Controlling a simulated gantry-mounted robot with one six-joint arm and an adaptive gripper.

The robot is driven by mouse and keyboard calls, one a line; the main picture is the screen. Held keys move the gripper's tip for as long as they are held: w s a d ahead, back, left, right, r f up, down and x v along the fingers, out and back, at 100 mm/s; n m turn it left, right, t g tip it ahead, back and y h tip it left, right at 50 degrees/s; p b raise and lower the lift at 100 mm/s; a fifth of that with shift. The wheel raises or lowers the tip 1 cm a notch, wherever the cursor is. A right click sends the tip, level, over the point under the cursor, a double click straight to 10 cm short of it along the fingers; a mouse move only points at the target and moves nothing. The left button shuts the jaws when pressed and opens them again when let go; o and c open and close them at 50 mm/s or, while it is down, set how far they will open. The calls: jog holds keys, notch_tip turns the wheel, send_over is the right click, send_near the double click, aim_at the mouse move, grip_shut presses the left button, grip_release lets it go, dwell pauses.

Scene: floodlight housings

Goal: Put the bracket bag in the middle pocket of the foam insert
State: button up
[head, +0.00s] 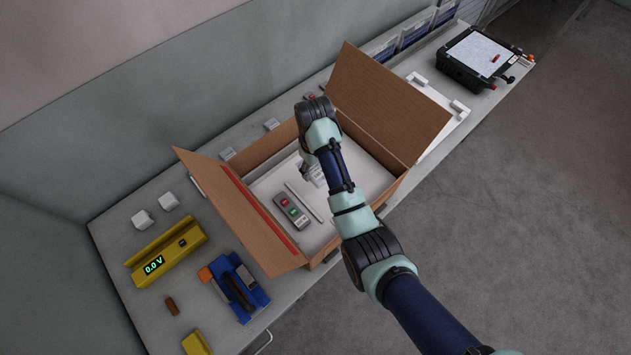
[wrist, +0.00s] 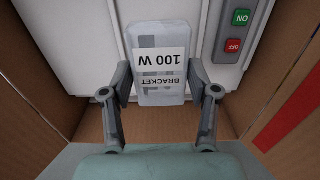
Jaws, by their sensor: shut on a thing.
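The bracket bag (wrist: 160,88) is a pale, clear-looking packet with a white label reading "BRACKET 100 W", upside down in the wrist view. My gripper (wrist: 159,76) is shut on it, one finger at each side. The white foam insert (head: 272,184) lies inside the open cardboard box; it also shows in the wrist view (wrist: 62,45). In the head view my arm reaches down into the box and mostly hides the gripper and the bag. The bag is over the insert; I cannot tell whether it touches the foam. The middle pocket is hidden from clear view.
A grey switch unit (head: 292,211) with red and green buttons lies in the insert beside a white divider (head: 304,201). Raised flaps (head: 388,104) edge the cardboard box (head: 243,213). A yellow meter (head: 166,255) and blue tool (head: 236,289) stand left of it.

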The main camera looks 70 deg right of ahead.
aim_at(315, 180)
jog(key=shift+f+b, duration=0.6)
jog(key=shift+f, duration=3.35)
jog(key=shift+f, duration=0.1)
jog(key=o, duration=1.3)
notch_tip(315, 180, up, 12)
jog(key=shift+r+p, duration=0.1)
jog(key=shift+p, duration=0.85)
